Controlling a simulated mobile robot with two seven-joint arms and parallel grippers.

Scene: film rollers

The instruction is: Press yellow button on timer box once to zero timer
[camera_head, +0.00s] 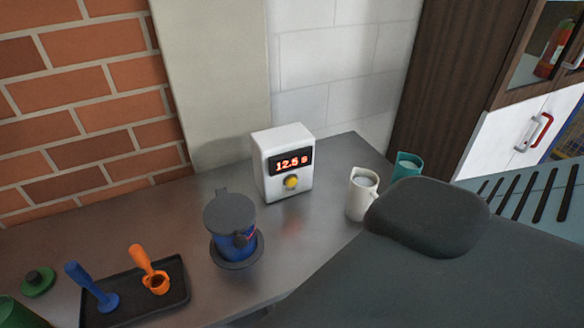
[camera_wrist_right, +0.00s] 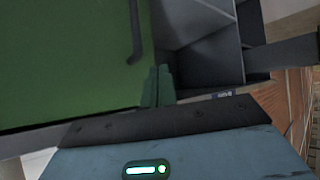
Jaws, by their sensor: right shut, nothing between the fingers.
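The white timer box (camera_head: 283,165) stands on the grey counter near the wall. Its display reads 12.5 s in red. The yellow button (camera_head: 291,182) is on its front below the display and nothing covers it. My right gripper (camera_wrist_right: 158,88) shows in the right wrist view, shut and empty, beside a large green surface. The timer box is not in that view. I cannot make out either gripper in the head view.
A blue canister with a dark lid (camera_head: 230,225) stands left of the box in front. A white cup (camera_head: 362,193) and a teal cup (camera_head: 406,167) stand to the right. A black tray (camera_head: 135,309) holds blue and orange handled tools. Dark grey parts of mine cover the lower right.

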